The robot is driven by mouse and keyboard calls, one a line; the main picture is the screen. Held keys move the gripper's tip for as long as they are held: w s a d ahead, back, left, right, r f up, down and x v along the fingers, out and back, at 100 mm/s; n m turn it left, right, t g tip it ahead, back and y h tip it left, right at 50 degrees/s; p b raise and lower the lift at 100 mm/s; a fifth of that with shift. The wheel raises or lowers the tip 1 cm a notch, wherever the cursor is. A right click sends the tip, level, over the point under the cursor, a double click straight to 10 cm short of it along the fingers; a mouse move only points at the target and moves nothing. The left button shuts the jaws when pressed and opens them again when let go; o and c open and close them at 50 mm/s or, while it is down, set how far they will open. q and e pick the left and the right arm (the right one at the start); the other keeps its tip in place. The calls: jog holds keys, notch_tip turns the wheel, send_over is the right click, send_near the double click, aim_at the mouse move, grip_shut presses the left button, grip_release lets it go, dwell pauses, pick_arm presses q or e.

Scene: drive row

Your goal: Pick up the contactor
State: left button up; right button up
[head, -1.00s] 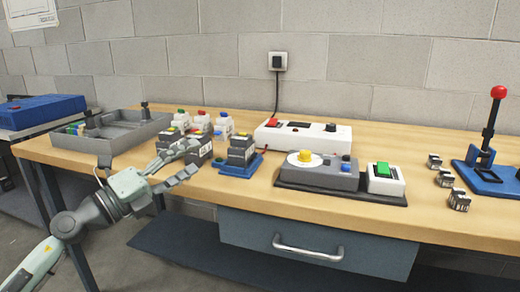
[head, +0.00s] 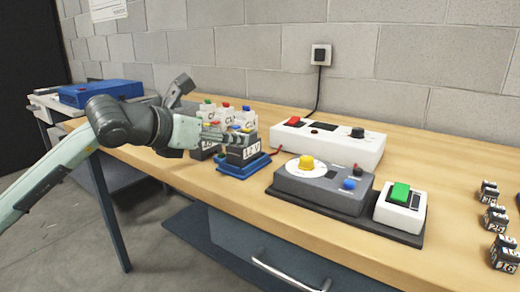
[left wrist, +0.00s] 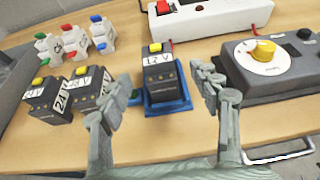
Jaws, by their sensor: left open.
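A dark contactor labelled 12 V (head: 243,155), with a yellow button on top, stands upright on a blue base (head: 232,171). It also shows in the left wrist view (left wrist: 160,72), ahead of my open left gripper (left wrist: 160,108) and roughly centred between the two fingers. Two more dark contactors with yellow buttons, one marked 24 (left wrist: 47,100) and one beside it (left wrist: 92,90), stand left of the blue base. In the head view my left gripper (head: 203,112) hides most of these two and partly covers the 12 V one. My right gripper is not in view.
White blocks with coloured buttons (left wrist: 102,36) stand behind the contactors. A white power box (head: 340,148) stands behind right, and a grey dial box (head: 320,188) with a green-button switch (head: 399,205) to the right. Small dark parts (head: 495,220) lie far right.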

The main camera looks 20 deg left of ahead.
aim_at(244, 149)
pick_arm(q)
jog(key=p+x, duration=0.2)
jog(key=x, duration=0.5)
jog(key=shift+w+f, duration=0.3)
jog(key=shift+f, duration=0.05)
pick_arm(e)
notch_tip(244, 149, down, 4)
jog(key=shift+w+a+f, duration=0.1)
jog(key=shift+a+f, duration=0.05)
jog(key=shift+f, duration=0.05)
pick_arm(q)
jog(key=shift+r, duration=0.1)
grip_shut()
